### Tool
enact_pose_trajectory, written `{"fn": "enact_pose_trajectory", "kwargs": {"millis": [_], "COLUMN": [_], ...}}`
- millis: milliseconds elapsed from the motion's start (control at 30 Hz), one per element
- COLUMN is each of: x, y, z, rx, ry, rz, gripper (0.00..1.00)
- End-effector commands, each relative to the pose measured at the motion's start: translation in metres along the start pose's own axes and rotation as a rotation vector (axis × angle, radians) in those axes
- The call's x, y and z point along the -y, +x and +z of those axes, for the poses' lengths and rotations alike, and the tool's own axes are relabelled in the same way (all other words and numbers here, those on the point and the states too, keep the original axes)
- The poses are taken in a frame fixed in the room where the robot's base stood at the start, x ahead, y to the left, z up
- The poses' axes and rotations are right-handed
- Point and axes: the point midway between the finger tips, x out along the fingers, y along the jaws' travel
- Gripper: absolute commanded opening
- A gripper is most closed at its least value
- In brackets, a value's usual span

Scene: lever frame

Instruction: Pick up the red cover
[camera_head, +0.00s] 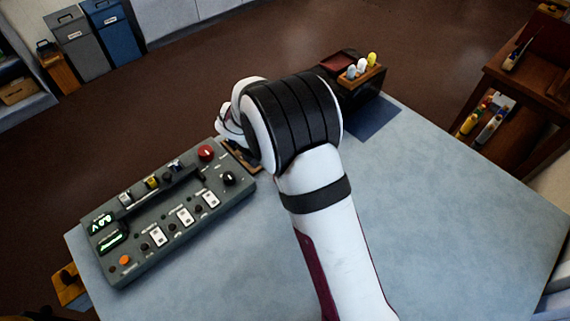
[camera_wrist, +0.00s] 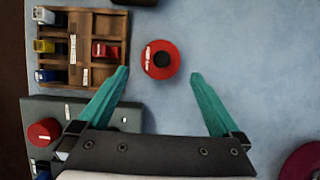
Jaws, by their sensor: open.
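A round red cover (camera_wrist: 172,67) with a black centre and a white label lies on the blue-grey table in the wrist view. My gripper (camera_wrist: 160,74) is open, its two teal fingers apart, with the cover between and slightly beyond the fingertips. Nothing is held. A smaller red piece (camera_wrist: 105,49) with a label sits in a compartment of the wooden tray (camera_wrist: 88,29). In the head view my arm hides the round cover and most of the gripper.
A grey control panel (camera_head: 150,262) with switches and a red knob (camera_head: 206,153) stands left of my arm. The tray also holds yellow (camera_wrist: 47,46) and blue (camera_wrist: 47,75) pieces. A black box (camera_head: 358,98) with markers stands at the back. The table's right side is clear.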

Motion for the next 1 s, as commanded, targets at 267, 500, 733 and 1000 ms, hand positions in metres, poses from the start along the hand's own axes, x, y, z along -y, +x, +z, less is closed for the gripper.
{"fn": "enact_pose_trajectory", "kwargs": {"millis": [267,500,733,1000], "x": [0.002,0.001,0.001,0.001], "y": [0.047,0.063,0.063,0.062], "z": [0.000,0.000,0.000,0.000], "rx": [-0.002,-0.002,-0.002,-0.002], "ry": [0.004,0.003,0.004,0.004], "rz": [-0.003,0.002,0.001,0.001], "gripper": [1.00,1.00,0.77,0.28]}}
